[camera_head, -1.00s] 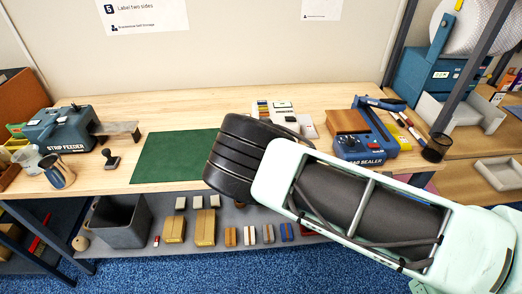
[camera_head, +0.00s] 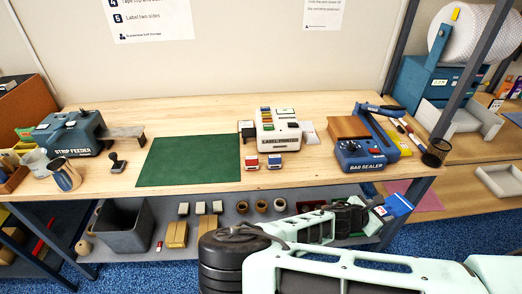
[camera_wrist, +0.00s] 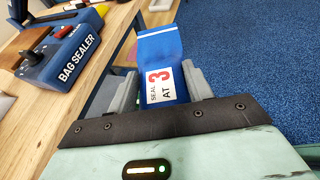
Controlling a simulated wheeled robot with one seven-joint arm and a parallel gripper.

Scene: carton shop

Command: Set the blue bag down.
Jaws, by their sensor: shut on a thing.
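My gripper (camera_head: 376,212) is shut on the blue bag (camera_head: 398,206), in front of the bench's right end. In the wrist view the blue bag (camera_wrist: 160,45) stands up between the two grey fingers of my gripper (camera_wrist: 160,75). Its white label reads "SEAL AT 3", with a large red 3. The bag's lower part is hidden between the fingers. Blue carpet shows behind it, and it appears held in the air, apart from the bench top (camera_head: 215,110). The bag sealer (camera_head: 365,150) stands on the bench, left of the bag in the wrist view.
A green mat (camera_head: 188,160) lies bare on the bench. The label printer (camera_head: 278,133) has two small boxes before it. The strip feeder (camera_head: 72,135) and a metal jug (camera_head: 63,174) are at left. A mesh cup (camera_head: 436,153) stands near the right edge. The lower shelf holds several items.

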